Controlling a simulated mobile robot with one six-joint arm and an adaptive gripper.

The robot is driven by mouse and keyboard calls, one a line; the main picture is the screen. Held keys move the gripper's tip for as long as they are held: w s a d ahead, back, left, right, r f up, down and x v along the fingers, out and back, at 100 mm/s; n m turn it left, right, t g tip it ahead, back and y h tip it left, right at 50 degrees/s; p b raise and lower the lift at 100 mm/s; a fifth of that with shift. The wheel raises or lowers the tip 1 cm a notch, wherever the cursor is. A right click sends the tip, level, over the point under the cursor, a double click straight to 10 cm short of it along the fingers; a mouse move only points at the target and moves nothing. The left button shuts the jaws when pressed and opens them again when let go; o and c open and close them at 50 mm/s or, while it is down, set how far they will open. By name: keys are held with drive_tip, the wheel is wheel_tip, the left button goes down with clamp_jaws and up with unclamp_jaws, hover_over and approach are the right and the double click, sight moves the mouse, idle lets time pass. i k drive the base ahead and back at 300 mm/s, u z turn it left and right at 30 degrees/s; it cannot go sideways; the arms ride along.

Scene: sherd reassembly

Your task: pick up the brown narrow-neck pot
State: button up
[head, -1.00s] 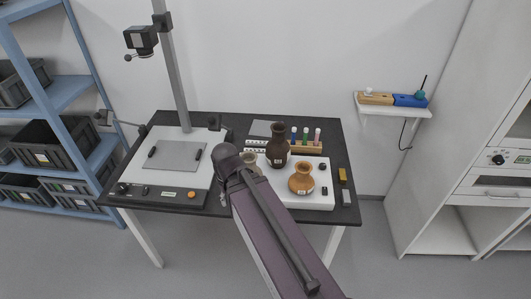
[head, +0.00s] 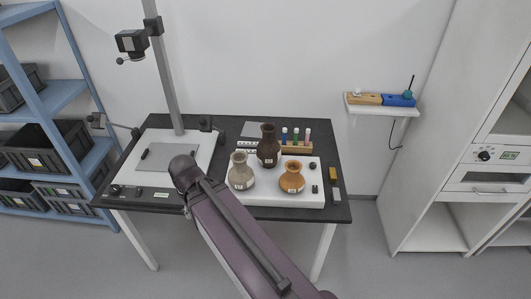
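The brown narrow-neck pot (head: 268,152) stands upright at the back of a white board (head: 311,199) on the dark table. It is dark brown with a round body and a slim neck, and a small pale label shows on it. A beige-grey pot (head: 240,174) stands to its front left and an orange-brown pot (head: 292,179) to its front right. My gripper is not visible in the head view.
A copy stand with a grey post (head: 166,80) and camera stands at the table's left. A wooden rack (head: 296,148) with several coloured tubes is behind the pots. Yellow and grey blocks (head: 333,174) lie at the right edge. A blue shelf is left, a white cabinet right.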

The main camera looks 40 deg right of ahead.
sight(268, 150)
drive_tip(key=u, duration=0.1)
drive_tip(key=k, duration=0.75)
drive_tip(key=z, duration=0.95)
drive_tip(key=i, duration=0.5)
drive_tip(key=u, duration=0.1)
